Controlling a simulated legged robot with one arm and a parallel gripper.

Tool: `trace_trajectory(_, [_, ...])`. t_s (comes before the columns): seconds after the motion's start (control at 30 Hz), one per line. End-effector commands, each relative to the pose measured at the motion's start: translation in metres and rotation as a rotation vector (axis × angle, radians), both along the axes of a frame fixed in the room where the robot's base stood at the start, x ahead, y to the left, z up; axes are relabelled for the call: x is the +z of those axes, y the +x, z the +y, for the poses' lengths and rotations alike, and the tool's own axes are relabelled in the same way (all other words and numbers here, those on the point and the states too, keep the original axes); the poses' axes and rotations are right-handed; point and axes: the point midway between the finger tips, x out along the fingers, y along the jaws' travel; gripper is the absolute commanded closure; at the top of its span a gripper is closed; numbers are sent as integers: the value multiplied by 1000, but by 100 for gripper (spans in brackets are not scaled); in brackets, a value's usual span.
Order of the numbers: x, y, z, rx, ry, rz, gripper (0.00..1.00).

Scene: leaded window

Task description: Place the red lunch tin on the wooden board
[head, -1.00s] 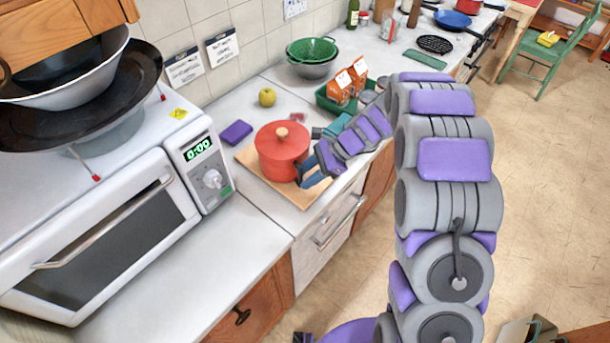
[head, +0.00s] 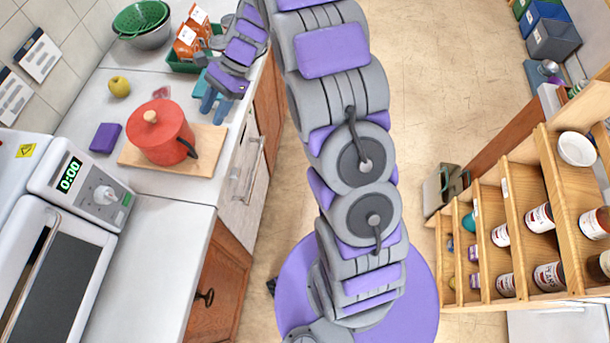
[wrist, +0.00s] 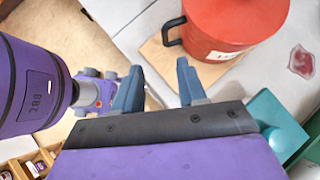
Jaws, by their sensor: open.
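The red lunch tin (head: 160,134) is round and lidded, with a pale wooden knob and a dark side handle. It stands upright on the wooden board (head: 205,148) on the counter. The wrist view shows its side, lid rim and handle (wrist: 240,28) with part of the board (wrist: 215,68) under it. My gripper (head: 214,102) is open and empty, to the right of and behind the tin in the head view. In the wrist view the blue fingers (wrist: 157,88) are spread, with a gap between them and the handle.
A purple box (head: 105,138), a yellow apple (head: 119,87) and a green crate (head: 183,66) with orange cartons are on the counter. A microwave (head: 75,190) stands at left. A wooden shelf rack (head: 520,190) is at right. Open floor (head: 450,100) lies between.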

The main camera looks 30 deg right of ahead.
Motion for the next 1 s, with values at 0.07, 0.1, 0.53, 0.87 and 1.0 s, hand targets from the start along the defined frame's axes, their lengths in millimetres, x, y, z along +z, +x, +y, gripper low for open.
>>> trace_trajectory(0.07, [13,-15,0,43,-23,-30,59])
trace_trajectory(0.1, [19,-25,0,72,-38,-47,59])
trace_trajectory(0.53, [79,-157,-17,472,-212,-260,59])
trace_trajectory(0.87, [98,-263,-43,813,-324,-393,59])
trace_trajectory(1.0, [99,-305,-58,960,-367,-441,59])
